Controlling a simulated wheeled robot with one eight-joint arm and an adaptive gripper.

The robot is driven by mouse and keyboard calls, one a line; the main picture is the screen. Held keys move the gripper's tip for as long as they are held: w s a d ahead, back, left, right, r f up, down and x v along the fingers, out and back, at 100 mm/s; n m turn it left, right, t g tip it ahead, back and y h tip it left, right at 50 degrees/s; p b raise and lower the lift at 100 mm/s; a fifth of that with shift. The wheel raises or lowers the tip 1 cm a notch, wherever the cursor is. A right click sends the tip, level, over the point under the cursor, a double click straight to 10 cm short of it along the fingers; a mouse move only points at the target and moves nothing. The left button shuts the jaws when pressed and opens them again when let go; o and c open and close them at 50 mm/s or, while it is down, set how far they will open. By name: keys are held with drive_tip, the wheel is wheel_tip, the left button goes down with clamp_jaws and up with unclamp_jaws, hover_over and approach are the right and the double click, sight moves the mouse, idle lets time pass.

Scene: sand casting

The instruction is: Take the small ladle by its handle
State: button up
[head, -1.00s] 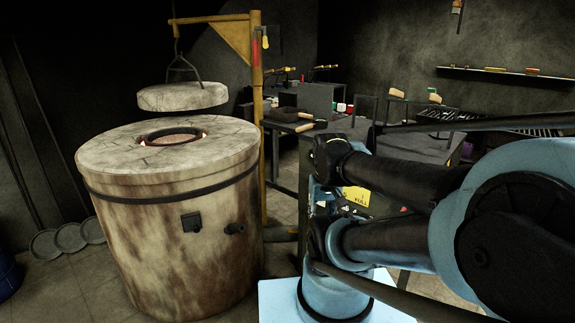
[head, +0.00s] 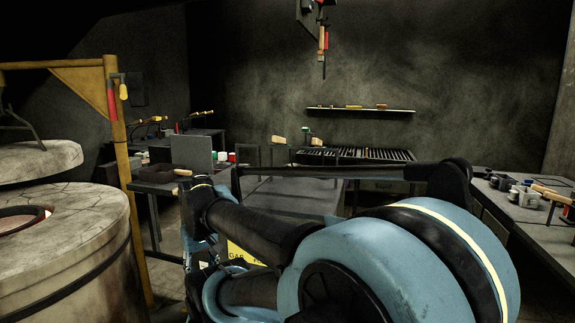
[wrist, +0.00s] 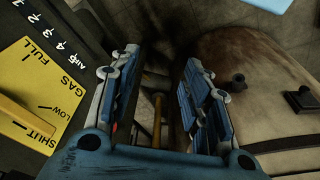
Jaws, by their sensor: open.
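I cannot pick out the small ladle for certain. Long tools with yellowish handle ends (head: 197,114) stand over the back-left bench, too small to identify. A tool with a wooden handle (head: 552,193) lies on the right bench. My gripper (wrist: 158,75) is open and empty in the wrist view, pointing down past the furnace side, with no ladle between its fingers. In the head view my arm hides it.
The furnace (head: 80,240) with its raised lid (head: 40,158) stands at left, beside a yellow post (head: 118,170). A yellow gas panel (wrist: 35,85) is close to my gripper's left. A dark table (head: 290,195) stands ahead. The right bench (head: 500,205) holds several small items.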

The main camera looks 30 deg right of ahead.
drive_tip(key=w+d+r+m, duration=0.2)
drive_tip(key=w+d+r, duration=0.35)
drive_tip(key=r, duration=0.35)
drive_tip(key=w+d+r+m+g, duration=0.1)
drive_tip(key=w+d+r, duration=0.4)
drive_tip(key=r, duration=0.5)
drive_tip(key=w+d+r+m, duration=0.25)
drive_tip(key=w+r, duration=0.35)
drive_tip(key=r, duration=0.3)
drive_tip(key=w+d+r+m, duration=0.2)
drive_tip(key=d+r, duration=0.4)
drive_tip(key=d, duration=0.3)
drive_tip(key=w+d+r+m+g, duration=0.1)
drive_tip(key=w+d+r, duration=0.2)
drive_tip(key=d+r, duration=0.45)
drive_tip(key=w+d+r+m, duration=0.2)
drive_tip(key=d+r, duration=0.3)
drive_tip(key=d, duration=0.5)
wheel_tip(320, 180, down, 11)
drive_tip(key=shift+s+d+f, duration=0.1)
drive_tip(key=shift+s+f, duration=0.05)
drive_tip(key=shift+s+d+f, duration=0.1)
drive_tip(key=shift+s+f, duration=0.1)
drive_tip(key=shift+f, duration=1.2)
drive_tip(key=shift+s+f, duration=0.15)
drive_tip(key=shift+f, duration=1.25)
clamp_jaws()
